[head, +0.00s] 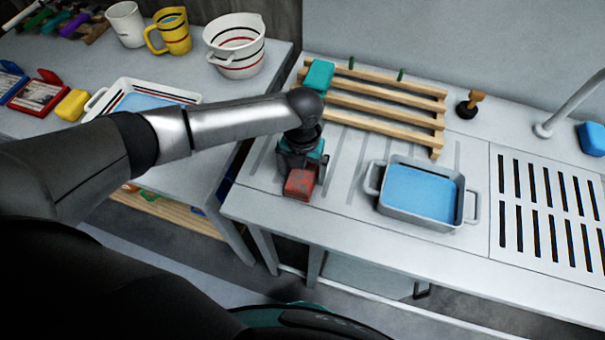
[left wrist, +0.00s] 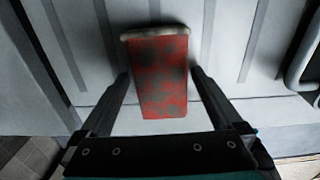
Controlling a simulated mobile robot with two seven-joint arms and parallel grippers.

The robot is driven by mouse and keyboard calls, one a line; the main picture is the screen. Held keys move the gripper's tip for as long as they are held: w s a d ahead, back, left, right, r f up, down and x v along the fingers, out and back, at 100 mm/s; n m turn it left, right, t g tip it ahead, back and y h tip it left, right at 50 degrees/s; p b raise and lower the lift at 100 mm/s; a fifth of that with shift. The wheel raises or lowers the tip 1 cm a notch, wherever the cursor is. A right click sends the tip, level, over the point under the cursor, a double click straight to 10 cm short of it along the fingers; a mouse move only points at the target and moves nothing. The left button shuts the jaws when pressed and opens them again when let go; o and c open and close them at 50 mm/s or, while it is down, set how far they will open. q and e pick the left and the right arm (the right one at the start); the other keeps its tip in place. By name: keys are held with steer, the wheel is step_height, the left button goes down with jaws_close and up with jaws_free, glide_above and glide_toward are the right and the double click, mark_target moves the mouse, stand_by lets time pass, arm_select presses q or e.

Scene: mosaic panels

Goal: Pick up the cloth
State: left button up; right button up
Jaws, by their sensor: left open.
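A red block-shaped piece with dark blotches and a pale far edge, which looks like the folded cloth (head: 299,184), lies on the grey ribbed counter near its front left edge. In the left wrist view the cloth (left wrist: 160,75) sits between the two fingers of my left gripper (left wrist: 159,78). The fingers are open, one on each side of it, with the left finger very close to its side; I cannot tell whether they touch. In the head view my left gripper (head: 302,168) is right over the cloth and hides part of it. My right gripper is not in view.
A grey basin of blue liquid (head: 411,161) stands right of the cloth. A wooden rack (head: 385,95) with a teal block (head: 318,74) lies behind. The left table holds a white tray (head: 178,91), a bucket (head: 234,62) and mugs. A gap separates the tables.

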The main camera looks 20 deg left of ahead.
mark_target(303, 172)
arm_select(q)
steer(key=c, duration=1.2)
steer(key=shift+r, duration=0.15)
step_height(303, 172, up, 20)
steer(key=p, duration=0.2)
